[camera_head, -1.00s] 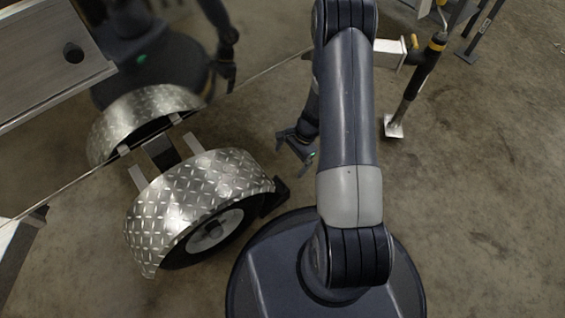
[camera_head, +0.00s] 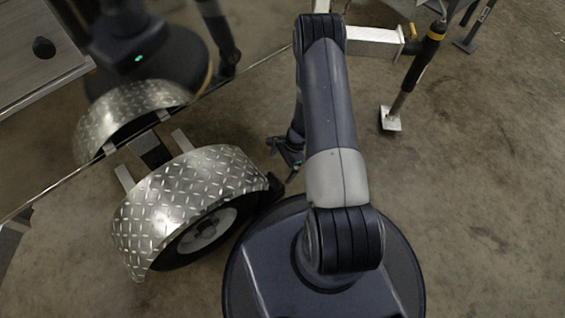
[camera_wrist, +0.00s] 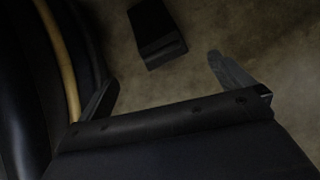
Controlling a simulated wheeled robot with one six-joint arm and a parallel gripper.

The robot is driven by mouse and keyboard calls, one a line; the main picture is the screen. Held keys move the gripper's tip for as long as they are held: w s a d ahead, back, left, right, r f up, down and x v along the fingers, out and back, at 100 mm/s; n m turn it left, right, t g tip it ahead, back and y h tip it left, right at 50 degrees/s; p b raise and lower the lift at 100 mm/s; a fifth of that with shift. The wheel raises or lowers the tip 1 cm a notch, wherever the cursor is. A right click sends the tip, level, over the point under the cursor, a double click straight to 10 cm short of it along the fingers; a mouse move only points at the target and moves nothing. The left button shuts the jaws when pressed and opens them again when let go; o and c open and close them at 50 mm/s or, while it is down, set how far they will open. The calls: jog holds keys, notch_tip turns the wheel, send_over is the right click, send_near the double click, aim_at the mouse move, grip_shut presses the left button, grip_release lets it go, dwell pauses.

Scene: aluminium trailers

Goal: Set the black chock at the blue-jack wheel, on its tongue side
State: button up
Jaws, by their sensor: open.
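A black chock (camera_head: 270,190) is on the floor at the right edge of the wheel (camera_head: 203,232) under the diamond-plate fender (camera_head: 180,193), on the side toward the jack. Whether it touches the tyre I cannot tell. In the wrist view a black chock (camera_wrist: 157,35) lies on the floor beyond my fingertips. My gripper (camera_head: 289,158) is open and empty, just above and right of the chock in the head view. Its spread fingers also show in the wrist view (camera_wrist: 163,72). The jack (camera_head: 419,72) in view has a yellow band; no blue one shows.
The trailer's shiny side runs along the upper left and mirrors my body. A pale tongue beam (camera_head: 372,38) leads to the jack, whose foot plate (camera_head: 390,118) rests on the floor. Another stand (camera_head: 474,28) is at the top right. Floor at right is clear.

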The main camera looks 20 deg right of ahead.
aim_at(273, 182)
jog(key=b+x, duration=0.4)
jog(key=x, duration=0.6)
jog(key=shift+f, duration=0.1)
jog(key=shift+c, duration=0.6)
jog(key=c, duration=1.2)
